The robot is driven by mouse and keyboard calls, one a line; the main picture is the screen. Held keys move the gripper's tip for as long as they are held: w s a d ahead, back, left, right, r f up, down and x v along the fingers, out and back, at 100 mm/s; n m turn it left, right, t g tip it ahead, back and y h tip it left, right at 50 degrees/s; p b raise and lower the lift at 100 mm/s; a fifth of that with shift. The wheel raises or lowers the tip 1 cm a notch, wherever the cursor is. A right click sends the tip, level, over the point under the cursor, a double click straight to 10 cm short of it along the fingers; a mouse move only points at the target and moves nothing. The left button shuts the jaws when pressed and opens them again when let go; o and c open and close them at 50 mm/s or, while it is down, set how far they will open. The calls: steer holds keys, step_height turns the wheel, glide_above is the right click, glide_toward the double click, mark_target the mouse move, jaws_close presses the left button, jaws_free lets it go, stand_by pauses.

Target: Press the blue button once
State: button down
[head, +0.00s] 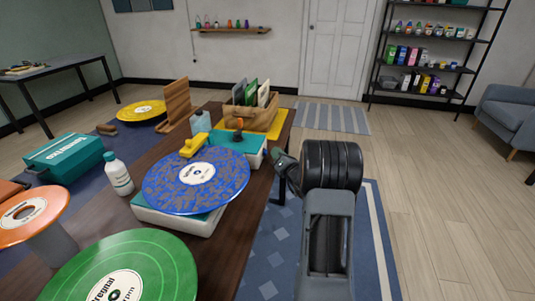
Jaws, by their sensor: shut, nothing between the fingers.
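No blue button can be made out in the head view. A blue speckled record (196,180) lies on a white box with a teal top (180,222) on the brown table. It covers most of that box's top. A yellow piece (193,147) sits at the record's far edge. Behind it is a second white box with a teal top (233,141), bearing an orange-and-black knob or lever (239,128). My gripper (279,158) is shut and empty, just right of the table's edge and apart from the boxes. My arm partly hides it.
A green record (124,272) and an orange record (30,212) are near left. A white bottle (118,176), teal case (63,157) and yellow record (140,111) stand further left. A wooden crate (255,114) is behind. The floor at right (440,190) is clear.

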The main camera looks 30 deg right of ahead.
steer(key=shift+w+a, duration=0.45)
steer(key=shift+a, duration=0.3)
stand_by(1.6)
steer(key=shift+f+b, duration=0.1)
steer(key=shift+b, duration=0.2)
steer(key=shift+s+f, duration=0.2)
steer(key=shift+f, duration=0.15)
steer(key=shift+d, duration=0.1)
steer(key=s+d, duration=0.1)
steer(key=d, duration=0.1)
steer(key=s+d, duration=0.1)
steer(key=s, duration=0.1)
steer(key=shift+d+r, duration=0.15)
steer(key=shift+d, duration=0.2)
stand_by(0.5)
